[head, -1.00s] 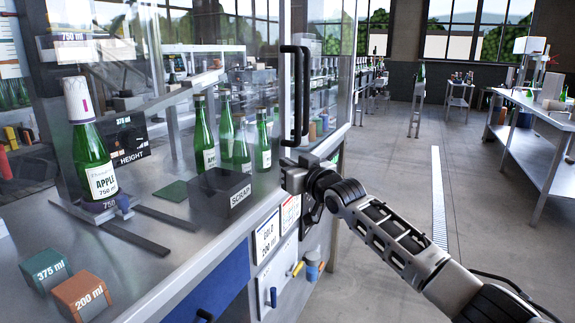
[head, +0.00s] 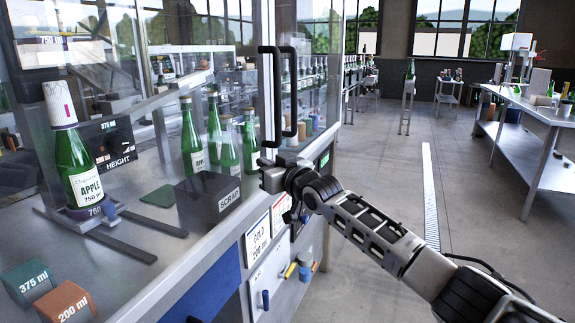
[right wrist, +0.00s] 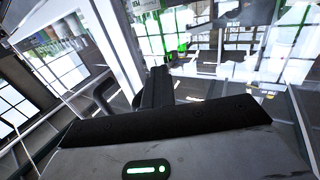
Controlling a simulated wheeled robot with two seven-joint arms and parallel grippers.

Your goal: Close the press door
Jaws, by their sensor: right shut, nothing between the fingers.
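The press door is a clear glass panel (head: 245,75) with a long black upright handle (head: 277,100) near its right side. I cannot tell from this angle whether a gap stays at its edge. My right gripper (head: 266,176) is at the glass just below the handle, shut and empty, not around the handle. I cannot tell whether it touches the glass. In the right wrist view its dark fingers (right wrist: 157,88) point towards the bright glass, and a dark curved bar shows at their left. My left gripper is not in view.
A capped green APPLE bottle (head: 72,160) stands behind the glass, with a black SCRAP box (head: 208,200) and several other bottles. 375 ml (head: 27,282) and 200 ml (head: 65,303) blocks sit at lower left. The floor (head: 385,200) to the right is clear.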

